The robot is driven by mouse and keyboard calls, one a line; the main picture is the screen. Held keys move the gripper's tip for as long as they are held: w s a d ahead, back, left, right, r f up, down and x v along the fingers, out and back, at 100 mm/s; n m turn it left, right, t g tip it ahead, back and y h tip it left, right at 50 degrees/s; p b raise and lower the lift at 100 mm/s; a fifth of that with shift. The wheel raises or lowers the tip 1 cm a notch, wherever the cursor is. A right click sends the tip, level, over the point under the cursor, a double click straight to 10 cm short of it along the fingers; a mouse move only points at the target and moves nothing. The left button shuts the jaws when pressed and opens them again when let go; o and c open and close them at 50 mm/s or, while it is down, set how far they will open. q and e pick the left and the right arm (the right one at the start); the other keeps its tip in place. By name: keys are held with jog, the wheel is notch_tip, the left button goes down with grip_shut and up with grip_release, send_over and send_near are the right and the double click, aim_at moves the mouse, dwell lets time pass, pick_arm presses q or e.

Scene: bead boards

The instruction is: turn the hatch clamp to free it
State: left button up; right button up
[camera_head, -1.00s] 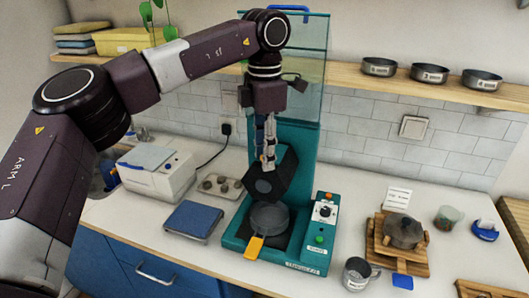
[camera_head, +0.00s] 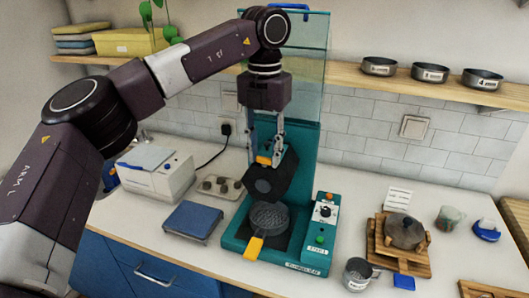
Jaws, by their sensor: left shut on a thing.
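A teal press machine (camera_head: 232,243) stands on the counter with a dark angular head (camera_head: 268,184). A small orange piece, apparently the hatch clamp (camera_head: 263,160), shows at the top of the dark head, between the fingers of my left gripper (camera_head: 274,157). My left gripper points down from above and is shut on it; the fingers partly hide it. Below the head is a grey round plate (camera_head: 269,216) with an orange handle (camera_head: 254,247) pointing to the front. My right gripper is not in view.
A control box (camera_head: 323,227) with knobs is at the machine's right. A blue scale (camera_head: 194,221) and white device (camera_head: 155,175) stand left. A metal cup (camera_head: 357,273) and wooden stand (camera_head: 380,255) are right. A shelf (camera_head: 400,82) runs behind.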

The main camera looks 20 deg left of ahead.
aim_at(264, 157)
pick_arm(q)
jog(key=shift+w+r+n, duration=0.1)
jog(key=shift+n, duration=0.4)
jog(key=o, duration=1.2)
jog(key=shift+c, duration=0.2)
notch_tip(264, 157, up, 12)
